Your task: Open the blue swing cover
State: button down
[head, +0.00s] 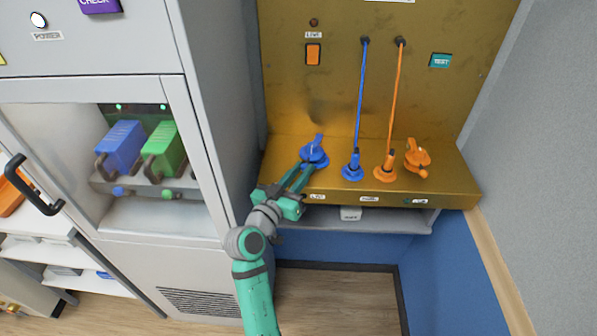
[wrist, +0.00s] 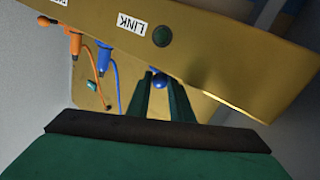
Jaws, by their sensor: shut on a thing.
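The blue swing cover (head: 314,153) is on the left of the brass ledge, with a blue part standing up at its back. My gripper (head: 310,166) reaches it from the front left. In the wrist view my gripper's two dark fingers (wrist: 160,85) are shut on a round blue piece (wrist: 159,81) of the cover, between their tips. The fingers and the ledge edge hide most of the cover in the wrist view, and I cannot tell how far it is swung.
A blue plug (head: 352,166) and an orange plug (head: 385,168) stand on the brass ledge (head: 450,185) with cords to the back panel. An orange cover (head: 417,157) is at the right. A grey cabinet (head: 215,80) stands close on the left.

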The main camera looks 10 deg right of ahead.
jog(key=shift+f, duration=0.15)
jog(key=c, duration=1.6)
grip_release()
jog(key=shift+s, duration=0.1)
jog(key=v, duration=1)
jog(key=shift+s, duration=0.1)
jog(key=shift+s+a, duration=0.2)
jog(key=shift+a, duration=0.15)
jog(key=shift+c, duration=0.2)
